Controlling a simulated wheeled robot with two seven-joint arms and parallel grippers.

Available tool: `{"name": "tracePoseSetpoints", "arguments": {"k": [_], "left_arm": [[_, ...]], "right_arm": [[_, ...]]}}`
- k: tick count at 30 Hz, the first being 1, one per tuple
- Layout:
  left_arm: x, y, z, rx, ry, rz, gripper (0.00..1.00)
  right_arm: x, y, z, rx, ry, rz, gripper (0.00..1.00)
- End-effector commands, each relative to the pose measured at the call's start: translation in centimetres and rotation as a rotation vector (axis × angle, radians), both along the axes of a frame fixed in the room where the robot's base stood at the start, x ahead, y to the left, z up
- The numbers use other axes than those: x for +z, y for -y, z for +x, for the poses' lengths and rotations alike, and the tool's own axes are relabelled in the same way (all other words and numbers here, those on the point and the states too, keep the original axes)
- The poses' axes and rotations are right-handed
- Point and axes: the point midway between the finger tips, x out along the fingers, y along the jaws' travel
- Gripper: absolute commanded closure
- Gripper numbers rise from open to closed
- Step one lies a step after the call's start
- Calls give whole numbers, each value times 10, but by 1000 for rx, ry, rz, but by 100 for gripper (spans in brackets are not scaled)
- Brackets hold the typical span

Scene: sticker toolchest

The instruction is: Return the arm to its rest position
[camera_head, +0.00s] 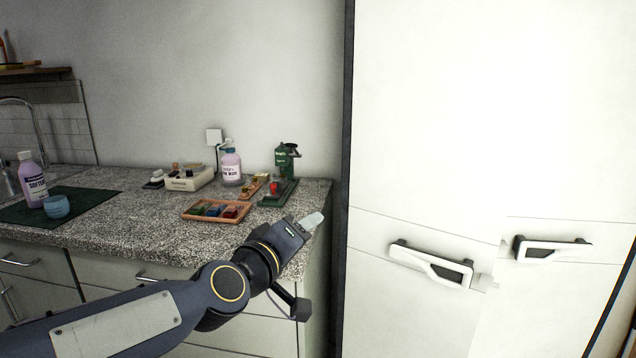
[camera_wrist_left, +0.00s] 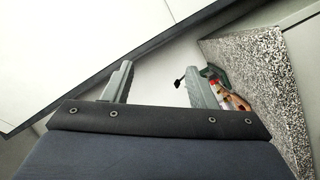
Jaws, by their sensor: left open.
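My left arm comes in from the lower left in the head view. Its gripper (camera_head: 312,222) is in front of the counter's right end, close to the white cabinet. In the left wrist view the two fingers of the gripper (camera_wrist_left: 160,85) stand well apart with nothing between them. No object is held. My right gripper is in neither view.
The speckled counter (camera_head: 150,232) carries an orange tray (camera_head: 190,216) of small coloured items, a green device (camera_head: 284,160), bottles (camera_head: 231,167) and a blue cup (camera_head: 56,207). The tall white cabinet (camera_head: 450,120) with handles (camera_head: 430,264) stands right of the arm.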

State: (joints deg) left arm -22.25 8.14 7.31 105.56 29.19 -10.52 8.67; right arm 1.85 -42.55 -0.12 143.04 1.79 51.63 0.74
Motion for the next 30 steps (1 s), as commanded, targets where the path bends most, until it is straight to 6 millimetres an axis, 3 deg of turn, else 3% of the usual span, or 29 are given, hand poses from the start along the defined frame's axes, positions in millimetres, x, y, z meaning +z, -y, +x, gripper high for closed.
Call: {"name": "tracePoseSetpoints", "arguments": {"k": [1,3,9,15,22,23,24,30], "left_arm": [[-11,-31,-22,-15,-28,74,48],[-37,-64,-57,-52,-90,186,48],[-115,-131,-155,-128,-299,420,48],[-171,-161,-228,-173,-469,540,48],[-221,-179,-297,-213,-639,619,48],[-222,-180,-304,-216,-657,626,48],[-200,-179,-300,-220,-651,625,48],[-154,-179,-299,-221,-648,624,48]], "right_arm": [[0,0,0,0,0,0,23],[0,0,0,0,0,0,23],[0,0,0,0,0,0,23],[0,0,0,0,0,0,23],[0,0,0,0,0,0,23],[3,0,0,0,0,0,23],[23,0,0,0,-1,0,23],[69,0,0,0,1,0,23]]}}
